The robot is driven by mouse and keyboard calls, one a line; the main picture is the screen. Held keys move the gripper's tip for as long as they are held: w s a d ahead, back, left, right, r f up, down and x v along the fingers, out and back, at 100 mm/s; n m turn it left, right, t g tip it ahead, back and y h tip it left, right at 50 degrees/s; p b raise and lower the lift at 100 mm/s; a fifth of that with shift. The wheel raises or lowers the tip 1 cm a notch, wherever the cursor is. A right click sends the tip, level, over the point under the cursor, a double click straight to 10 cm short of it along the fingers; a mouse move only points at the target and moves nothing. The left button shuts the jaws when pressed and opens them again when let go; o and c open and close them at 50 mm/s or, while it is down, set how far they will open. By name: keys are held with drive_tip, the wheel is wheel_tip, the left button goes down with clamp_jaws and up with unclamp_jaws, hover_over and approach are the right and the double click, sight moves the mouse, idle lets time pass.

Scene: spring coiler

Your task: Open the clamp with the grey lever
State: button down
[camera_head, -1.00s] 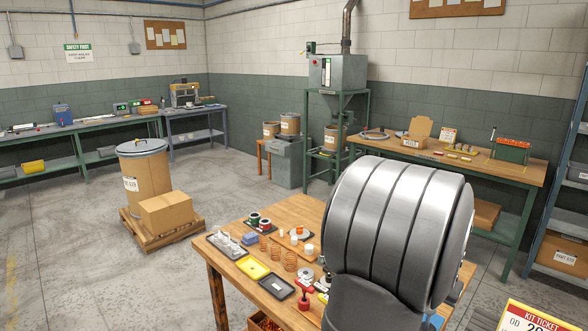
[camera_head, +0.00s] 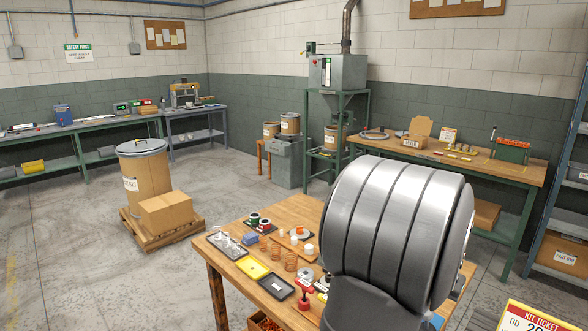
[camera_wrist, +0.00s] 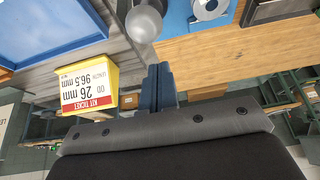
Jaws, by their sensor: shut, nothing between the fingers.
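My gripper (camera_wrist: 160,88) shows in the wrist view as dark blue fingers pressed together, with nothing between them. A grey rounded knob (camera_wrist: 143,22) on a short stem stands just beyond the fingertips, near the top of the wrist view. It looks apart from the fingers; I cannot tell for sure whether it is the end of the grey lever. In the head view my own large grey arm hides the gripper and the right part of the wooden workbench (camera_head: 222,270), so no clamp can be made out there.
A yellow, red and white kit ticket (camera_wrist: 88,88) stands left of the fingers. A blue tray (camera_wrist: 50,35) and a blue plate with a metal disc (camera_wrist: 209,8) lie nearby.

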wheel_tip(320, 180, up, 6)
idle(0.5)
drive_tip(key=c, duration=1.2)
unclamp_jaws()
drive_tip(key=o, duration=0.4)
drive_tip(key=shift+w+a+n, duration=0.15)
drive_tip(key=shift+a+n, duration=0.1)
drive_tip(key=shift+n, duration=0.05)
drive_tip(key=o, duration=0.8)
drive_tip(key=w+a+n, duration=0.1)
drive_tip(key=n, duration=0.1)
drive_tip(key=a+n, duration=0.2)
drive_tip(key=w+a+n+g, duration=0.1)
drive_tip(key=a+n, duration=0.1)
drive_tip(key=shift+w+f+n, duration=0.3)
drive_tip(key=shift+w, duration=0.05)
drive_tip(key=w+a+n+g, duration=0.1)
drive_tip(key=w+a+n, duration=0.2)
drive_tip(key=a+n, duration=0.55)
drive_tip(key=d+f+n, duration=0.2)
drive_tip(key=d+f, duration=0.3)
drive_tip(key=f, duration=0.4)
drive_tip(key=shift+w+d+h, duration=0.25)
drive_tip(key=shift+w+h, duration=0.1)
drive_tip(key=shift+h, duration=0.05)
